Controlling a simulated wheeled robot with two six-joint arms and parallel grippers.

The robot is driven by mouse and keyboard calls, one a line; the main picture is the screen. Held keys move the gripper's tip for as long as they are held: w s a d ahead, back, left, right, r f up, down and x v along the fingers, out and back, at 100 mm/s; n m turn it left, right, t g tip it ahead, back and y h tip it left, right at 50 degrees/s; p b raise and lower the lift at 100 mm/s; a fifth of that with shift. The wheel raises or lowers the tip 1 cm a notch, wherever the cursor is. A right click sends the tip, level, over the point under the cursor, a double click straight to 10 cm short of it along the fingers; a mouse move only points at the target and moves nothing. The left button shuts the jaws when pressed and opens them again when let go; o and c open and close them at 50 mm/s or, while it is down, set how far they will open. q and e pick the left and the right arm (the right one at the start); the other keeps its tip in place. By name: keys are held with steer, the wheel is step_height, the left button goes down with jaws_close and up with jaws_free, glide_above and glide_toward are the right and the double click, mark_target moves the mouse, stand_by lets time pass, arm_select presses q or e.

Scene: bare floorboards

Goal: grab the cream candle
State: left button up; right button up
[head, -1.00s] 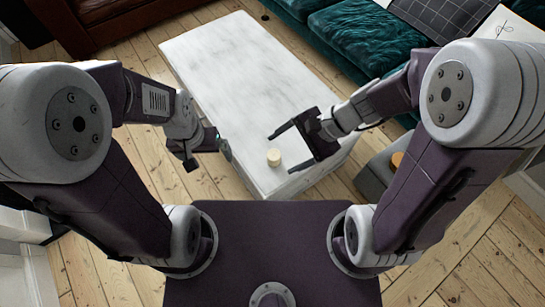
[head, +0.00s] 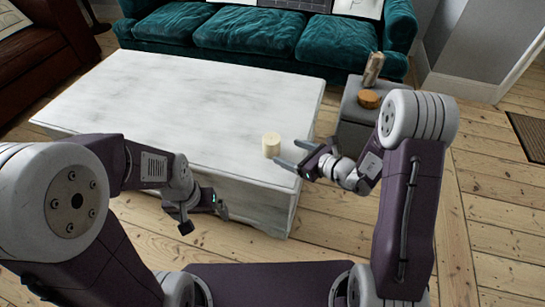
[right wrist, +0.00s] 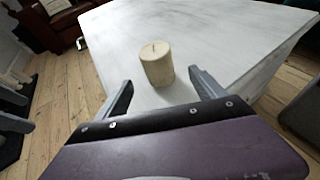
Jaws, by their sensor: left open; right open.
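The cream candle (head: 271,145) is a short upright cylinder near the front right corner of the white table (head: 200,100). In the right wrist view the candle (right wrist: 157,64) stands just ahead of my right gripper (right wrist: 160,88), roughly centred between its two spread fingers. My right gripper (head: 292,156) is open and empty, at the table's right end close to the candle. Whether a finger touches the candle cannot be told. My left gripper (head: 204,214) is open and empty, low in front of the table's near side, left of the candle.
A grey side stand (head: 360,112) right of the table holds an orange-brown round object (head: 369,99) and a tan upright object (head: 374,69). A teal sofa (head: 262,36) stands behind the table. A brown leather seat (head: 40,55) is at the far left.

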mark_target(278, 148)
steer(key=shift+a+r, duration=0.1)
steer(key=shift+a, duration=0.05)
steer(key=b+x, duration=0.1)
steer(key=x, duration=0.2)
steer(key=shift+w+a+f+b, duration=0.1)
steer(key=shift+a+f+b, duration=0.05)
steer(key=shift+f+b, duration=0.2)
steer(key=shift+w+a+r, duration=0.1)
steer(key=shift+w+a, duration=0.05)
steer(key=b+x, duration=0.2)
steer(key=x, duration=0.2)
steer(key=shift+w+a+b, duration=0.2)
steer(key=shift+a+b, duration=0.1)
steer(key=shift+b, duration=0.1)
steer(key=shift+w, duration=0.15)
